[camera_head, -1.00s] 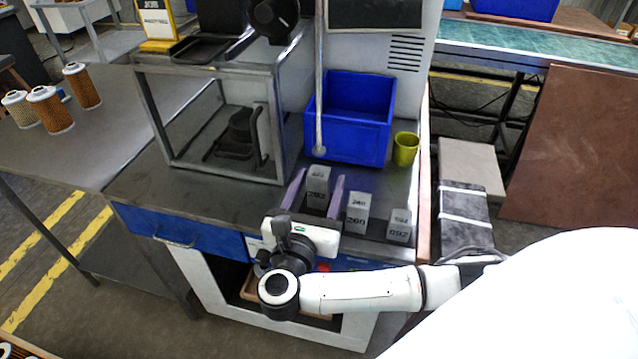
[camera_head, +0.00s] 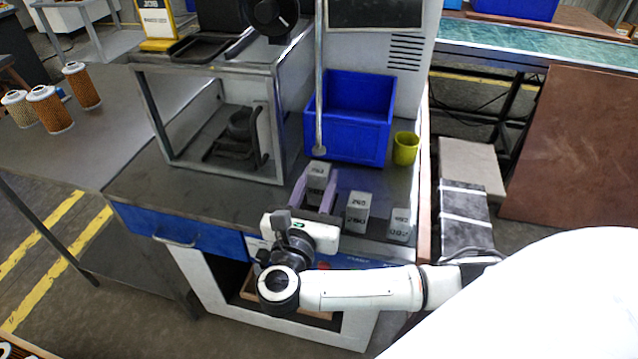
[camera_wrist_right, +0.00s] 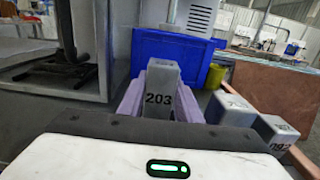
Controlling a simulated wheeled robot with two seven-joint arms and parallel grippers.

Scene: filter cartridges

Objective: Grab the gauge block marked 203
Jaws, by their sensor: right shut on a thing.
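The grey gauge block marked 203 (camera_wrist_right: 159,92) stands between the purple fingers of my right gripper (camera_head: 315,192). In the right wrist view both fingers (camera_wrist_right: 160,100) press on its sides, and its dark number faces me. In the head view its top (camera_head: 318,168) shows between the fingers and its lower part is mostly hidden. The block appears upright at the bench top; I cannot tell if it is lifted. A block marked 260 (camera_head: 356,212) and one marked 092 (camera_head: 399,226) stand to its right. My left gripper is not in view.
A blue bin (camera_head: 346,140) and a yellow cup (camera_head: 405,148) stand behind the blocks. A metal-framed case (camera_head: 215,125) is at the left on the same bench (camera_head: 180,200). Several orange filter cartridges (camera_head: 50,110) stand on the far left table.

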